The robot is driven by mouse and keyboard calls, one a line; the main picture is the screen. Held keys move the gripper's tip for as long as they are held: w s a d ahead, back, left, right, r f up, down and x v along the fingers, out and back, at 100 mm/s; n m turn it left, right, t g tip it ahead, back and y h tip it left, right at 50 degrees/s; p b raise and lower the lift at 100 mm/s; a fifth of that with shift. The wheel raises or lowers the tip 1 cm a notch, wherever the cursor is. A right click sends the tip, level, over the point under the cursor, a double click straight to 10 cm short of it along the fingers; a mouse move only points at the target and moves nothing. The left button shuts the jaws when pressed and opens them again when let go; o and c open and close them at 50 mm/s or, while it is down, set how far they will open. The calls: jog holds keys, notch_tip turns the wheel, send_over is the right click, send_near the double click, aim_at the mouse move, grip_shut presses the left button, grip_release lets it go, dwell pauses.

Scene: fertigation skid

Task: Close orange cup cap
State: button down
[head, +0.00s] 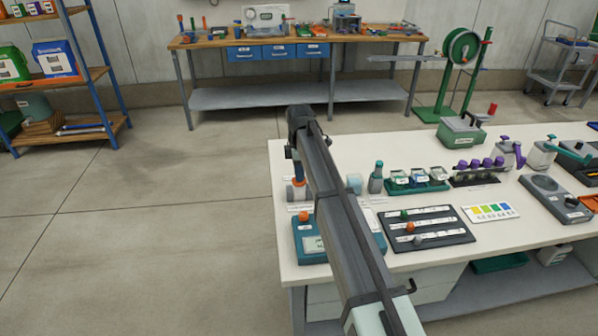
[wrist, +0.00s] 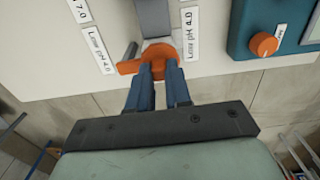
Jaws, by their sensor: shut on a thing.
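The orange cup cap (wrist: 158,54) shows in the wrist view at the white bench's edge, with a tab sticking out to the left. It sits against a pale grey body (wrist: 156,42); most of the cup is hidden, so I cannot tell how far the cap is closed. My gripper (wrist: 160,74) has its two blue fingers shut on the orange cap's near part. In the head view a bit of orange (head: 299,182) shows beside my arm at the bench's left end; my arm hides much of that spot.
A teal instrument (head: 309,241) with an orange knob (wrist: 264,44) stands close by on the right. Labels reading "Low pH 4.0" (wrist: 190,33) flank the cap. A grey post (wrist: 128,51) stands just left. A black tray (head: 430,246) and green vial rack (head: 417,186) lie farther right.

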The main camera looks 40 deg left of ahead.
jog(key=c, duration=1)
grip_release()
jog(key=shift+c, duration=0.2)
jog(key=shift+r, duration=0.1)
notch_tip(320, 180, up, 14)
jog(key=shift+f, duration=0.2)
